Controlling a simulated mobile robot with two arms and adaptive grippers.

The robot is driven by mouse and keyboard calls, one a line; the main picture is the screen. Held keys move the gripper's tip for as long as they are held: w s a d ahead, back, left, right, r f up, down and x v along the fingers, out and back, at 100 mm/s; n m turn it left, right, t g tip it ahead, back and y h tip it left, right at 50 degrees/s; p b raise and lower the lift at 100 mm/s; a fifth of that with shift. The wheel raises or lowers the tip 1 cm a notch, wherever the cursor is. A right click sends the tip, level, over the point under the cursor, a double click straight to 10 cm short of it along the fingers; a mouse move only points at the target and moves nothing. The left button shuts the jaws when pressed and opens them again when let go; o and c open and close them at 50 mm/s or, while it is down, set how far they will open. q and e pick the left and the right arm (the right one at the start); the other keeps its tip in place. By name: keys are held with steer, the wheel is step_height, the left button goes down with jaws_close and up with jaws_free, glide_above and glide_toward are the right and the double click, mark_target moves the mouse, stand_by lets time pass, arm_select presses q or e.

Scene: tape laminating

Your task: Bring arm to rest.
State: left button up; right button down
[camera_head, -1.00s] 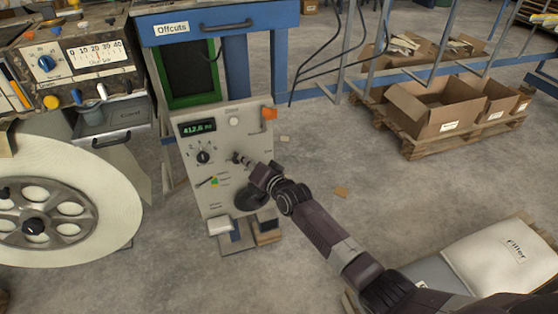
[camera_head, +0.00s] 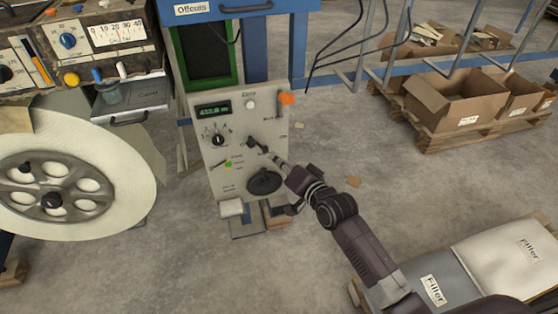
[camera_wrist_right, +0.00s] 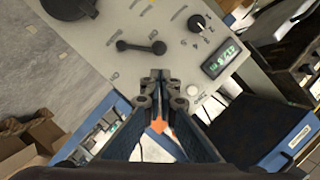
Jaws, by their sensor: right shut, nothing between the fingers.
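My right arm comes in from the lower right in the head view. Its gripper (camera_head: 279,160) is in front of the pale control panel (camera_head: 206,170), by a small dark lever (camera_head: 256,144). In the right wrist view the gripper (camera_wrist_right: 160,76) is shut, with nothing between its fingertips. There the dark lever (camera_wrist_right: 140,46) lies beyond the tips, with a visible gap in the picture. Whether anything touches the panel is hard to tell in the head view. My left gripper is not in view.
A large white roll (camera_head: 125,170) stands at the left, below a worn control console (camera_head: 105,60). Filler bags (camera_head: 500,255) lie at the lower right. Cardboard boxes (camera_head: 460,105) sit on a pallet behind. The concrete floor right of the panel is mostly clear.

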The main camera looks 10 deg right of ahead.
steer(key=shift+s+d+r, duration=0.15)
steer(key=shift+s, duration=0.4)
